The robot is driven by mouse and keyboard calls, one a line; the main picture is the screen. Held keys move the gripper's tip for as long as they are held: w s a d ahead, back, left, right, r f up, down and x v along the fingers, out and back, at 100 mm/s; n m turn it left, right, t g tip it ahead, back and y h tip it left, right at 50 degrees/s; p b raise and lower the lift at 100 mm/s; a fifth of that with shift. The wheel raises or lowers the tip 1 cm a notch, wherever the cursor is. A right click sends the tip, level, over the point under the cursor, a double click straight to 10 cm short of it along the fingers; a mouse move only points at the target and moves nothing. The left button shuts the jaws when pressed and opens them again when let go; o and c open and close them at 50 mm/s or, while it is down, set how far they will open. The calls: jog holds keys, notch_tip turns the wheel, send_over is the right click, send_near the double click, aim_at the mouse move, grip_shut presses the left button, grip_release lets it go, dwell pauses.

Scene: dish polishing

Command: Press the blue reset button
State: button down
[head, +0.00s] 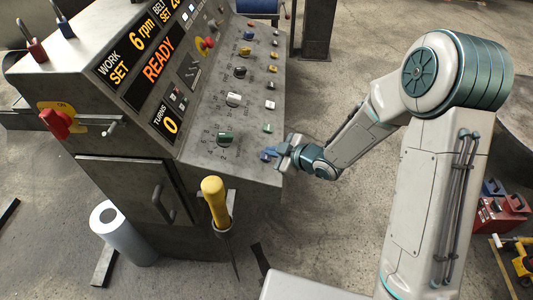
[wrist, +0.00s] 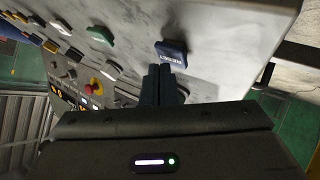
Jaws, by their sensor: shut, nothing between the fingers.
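The blue reset button (head: 268,155) sits at the near lower right corner of the sloped control panel (head: 205,148). In the wrist view the blue button (wrist: 171,55) carries the word RESET. My gripper (head: 280,152) is shut and empty, right at the button in the head view. In the wrist view the closed fingertips (wrist: 161,72) are just below the button's edge. I cannot tell whether they touch it. The fingers hide part of the panel beyond.
A green knob (head: 226,138) and a white knob (head: 234,99) lie left of the button. A red emergency button (head: 205,44) is higher up. The display reads READY (head: 160,60). A yellow-handled tool (head: 213,190) hangs at the panel's front. Open floor (head: 330,215) lies to the right.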

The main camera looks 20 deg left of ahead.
jog(key=shift+d+r, duration=0.15)
jog(key=shift+r, duration=0.35)
jog(key=r+p, duration=0.1)
jog(key=d+r+p, duration=0.1)
jog(key=r+p, duration=0.2)
jog(key=shift+w+d+r, duration=0.25)
jog(key=shift+d+r, duration=0.05)
jog(key=shift+d, duration=0.05)
dwell(0.8)
jog(key=d+r+m+t+h, duration=0.1)
jog(key=d+r+m+h, duration=0.35)
jog(key=d, duration=0.55)
jog(key=d+r+m+t+h, duration=0.2)
jog(key=d+r+m+h, duration=0.3)
jog(key=d, duration=0.5)
jog(key=s+d+r+m+g, duration=0.2)
jog(key=s+d+r+m, duration=0.2)
jog(key=s, duration=0.5)
jog(key=s+d+r+m+g+h, duration=0.1)
jog(key=s+d+r+m+g, duration=0.1)
jog(key=s, duration=0.8)
jog(key=d+r+m, duration=0.1)
jog(key=d+m, duration=0.1)
jog(key=m, duration=0.1)
jog(key=shift+s+r+g, duration=0.15)
jog(key=shift+r+g, duration=0.15)
jog(key=shift+r, duration=0.1)
